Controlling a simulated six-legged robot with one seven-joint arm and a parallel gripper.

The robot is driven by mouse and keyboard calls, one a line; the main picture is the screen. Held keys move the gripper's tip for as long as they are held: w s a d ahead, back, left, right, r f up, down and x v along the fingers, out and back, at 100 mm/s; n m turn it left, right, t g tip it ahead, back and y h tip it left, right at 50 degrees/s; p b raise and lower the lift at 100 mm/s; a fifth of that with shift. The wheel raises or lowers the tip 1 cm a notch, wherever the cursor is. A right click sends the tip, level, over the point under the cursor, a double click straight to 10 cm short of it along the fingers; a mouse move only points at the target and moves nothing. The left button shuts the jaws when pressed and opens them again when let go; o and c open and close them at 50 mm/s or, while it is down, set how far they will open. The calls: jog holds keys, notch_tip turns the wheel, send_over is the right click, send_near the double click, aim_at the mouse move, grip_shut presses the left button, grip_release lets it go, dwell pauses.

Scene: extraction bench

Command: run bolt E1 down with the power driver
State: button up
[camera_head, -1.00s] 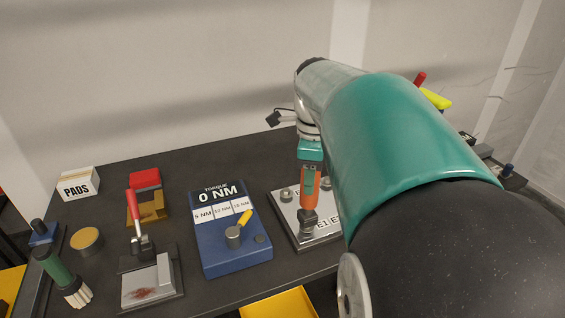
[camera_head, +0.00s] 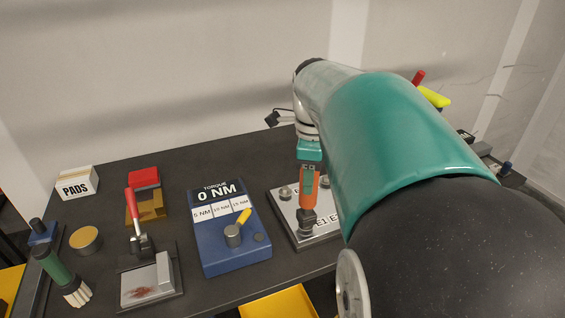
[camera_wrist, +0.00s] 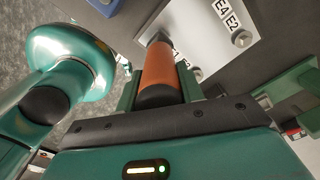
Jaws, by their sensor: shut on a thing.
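My gripper (camera_head: 310,164) is shut on the orange power driver (camera_head: 308,186) and holds it nearly upright over the bolt plate (camera_head: 282,206). The driver's dark nose is down at the plate's front, beside the E1 label (camera_head: 321,223). The bolt under the nose is hidden, so I cannot tell whether they touch. In the wrist view the driver (camera_wrist: 159,70) sits between the teal fingers and points at the plate (camera_wrist: 205,25). Other bolts (camera_head: 285,193) show on the plate, one by the E2 label (camera_wrist: 241,39).
A blue torque box (camera_head: 235,262) reading 0 NM, with a yellow-handled knob (camera_head: 236,234), stands left of the plate. Further left are a red-handled clamp (camera_head: 133,220), a PADS box (camera_head: 77,183) and a green brush (camera_head: 58,271). A yellow bin (camera_head: 278,304) lies below the bench's front edge.

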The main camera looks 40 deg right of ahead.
jog(key=shift+f, duration=0.95)
dwell(3.0)
jog(key=shift+r, duration=3)
